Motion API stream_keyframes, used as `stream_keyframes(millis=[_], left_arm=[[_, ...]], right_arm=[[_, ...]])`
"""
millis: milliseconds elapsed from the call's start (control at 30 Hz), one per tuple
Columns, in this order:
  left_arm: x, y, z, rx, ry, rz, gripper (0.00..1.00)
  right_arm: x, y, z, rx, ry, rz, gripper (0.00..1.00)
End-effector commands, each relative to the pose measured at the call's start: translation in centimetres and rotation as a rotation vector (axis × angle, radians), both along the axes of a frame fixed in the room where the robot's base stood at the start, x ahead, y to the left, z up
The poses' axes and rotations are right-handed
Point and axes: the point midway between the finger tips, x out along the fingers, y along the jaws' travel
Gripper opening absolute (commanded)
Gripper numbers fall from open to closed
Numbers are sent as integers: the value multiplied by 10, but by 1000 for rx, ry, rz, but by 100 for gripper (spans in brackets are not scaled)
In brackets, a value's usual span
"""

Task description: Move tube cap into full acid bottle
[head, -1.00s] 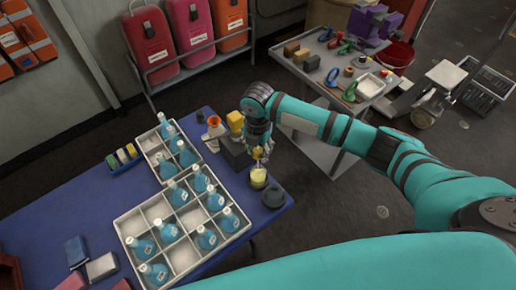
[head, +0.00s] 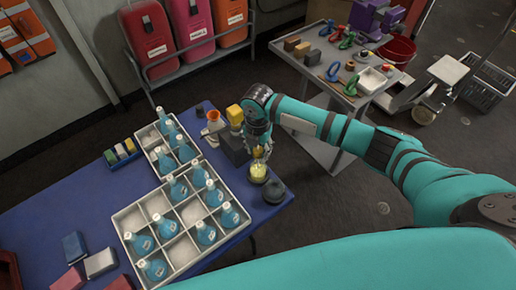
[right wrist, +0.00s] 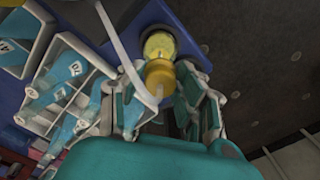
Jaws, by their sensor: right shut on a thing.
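My right gripper (head: 262,152) points down at the table's right end, with its fingers (right wrist: 158,100) closed around a yellow-orange tube cap (right wrist: 160,77). A pale tube runs from the cap in the right wrist view. Just beyond the cap is a small bottle with yellow contents (right wrist: 159,45), which seems to be the full acid bottle. It stands upright on the table in the head view (head: 258,173). The cap is over or at its mouth; I cannot tell whether they touch. My left gripper is not in view.
White divided crates (head: 128,220) hold several blue-liquid bottles left of my gripper. A dark round object (head: 273,191) stands close beside the yellow bottle. A dark block (head: 233,148) and an orange funnel (head: 213,116) are behind. A tool cart (head: 330,75) stands at the back right.

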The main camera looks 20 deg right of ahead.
Motion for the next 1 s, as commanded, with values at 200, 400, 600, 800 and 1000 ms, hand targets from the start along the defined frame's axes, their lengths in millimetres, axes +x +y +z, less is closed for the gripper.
stream_keyframes(millis=[200, 400, 600, 800, 1000], left_arm=[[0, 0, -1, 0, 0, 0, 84], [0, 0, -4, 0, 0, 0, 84], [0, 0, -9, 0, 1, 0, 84], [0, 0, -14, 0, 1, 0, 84], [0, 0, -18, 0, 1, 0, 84]], right_arm=[[0, 0, -1, 0, 0, 0, 18], [0, 0, -7, 0, 1, -1, 18], [0, 0, -16, -1, 2, -1, 18], [0, 0, -23, 0, 1, 0, 18], [0, 0, -32, 1, 1, 0, 18]])
